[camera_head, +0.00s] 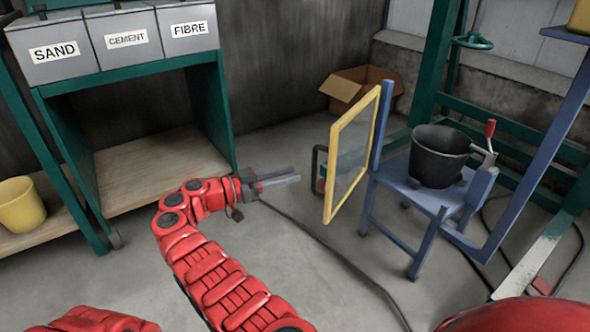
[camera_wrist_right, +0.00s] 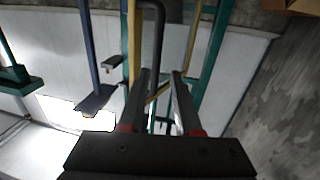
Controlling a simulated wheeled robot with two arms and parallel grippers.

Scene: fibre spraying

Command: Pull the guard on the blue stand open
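The blue stand (camera_head: 402,187) stands right of centre in the head view. The guard (camera_head: 338,172), a clear panel in a yellow frame, stands upright at its left side beside a blue post. A black handle (camera_head: 317,167) sticks out from the guard's left face. My right gripper (camera_head: 292,176) points at the handle with its fingertips a short way left of it. In the right wrist view the two fingers are apart and empty, and the dark handle (camera_wrist_right: 153,35) lines up with the gap between them. My left gripper is out of view.
A black bucket (camera_head: 440,157) sits on the stand, with a red-knobbed lever (camera_head: 489,135) beside it. A cardboard box (camera_head: 352,84) lies behind the guard. A green bench (camera_head: 223,110) with labelled bins is at left. A dark cable (camera_head: 340,258) crosses the open floor.

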